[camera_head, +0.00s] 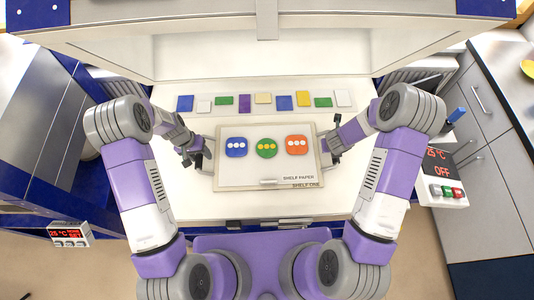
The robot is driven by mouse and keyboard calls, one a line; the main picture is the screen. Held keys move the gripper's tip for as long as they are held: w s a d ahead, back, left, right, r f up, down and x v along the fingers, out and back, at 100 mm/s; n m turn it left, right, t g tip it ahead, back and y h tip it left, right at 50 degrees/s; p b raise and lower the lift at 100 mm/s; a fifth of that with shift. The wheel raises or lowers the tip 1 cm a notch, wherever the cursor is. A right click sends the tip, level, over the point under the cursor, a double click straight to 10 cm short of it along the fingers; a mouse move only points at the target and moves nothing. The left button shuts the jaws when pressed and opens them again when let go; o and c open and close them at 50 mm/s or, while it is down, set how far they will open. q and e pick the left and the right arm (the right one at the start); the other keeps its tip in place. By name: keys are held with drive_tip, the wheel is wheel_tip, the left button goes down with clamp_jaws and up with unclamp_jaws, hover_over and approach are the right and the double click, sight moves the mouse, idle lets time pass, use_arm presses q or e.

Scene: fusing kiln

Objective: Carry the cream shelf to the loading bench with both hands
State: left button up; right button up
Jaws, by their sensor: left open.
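The cream shelf (245,176) lies flat on a white bench top (185,206) in the middle of the head view. My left gripper (206,160) is open at the shelf's left edge. My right gripper (328,150) is at its right edge; its jaw opening is too small to make out. I cannot tell whether either touches the shelf.
Several coloured tiles (245,104) lie in a row behind the shelf. A white raised hood (265,50) hangs above the back. The bench front is clear.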

use_arm(q)
drive_tip(key=c, duration=0.9)
use_arm(e)
clamp_jaws()
use_arm(q)
clamp_jaws()
drive_tip(key=shift+r, duration=0.1)
use_arm(e)
drive_tip(key=shift+w+r, duration=0.1)
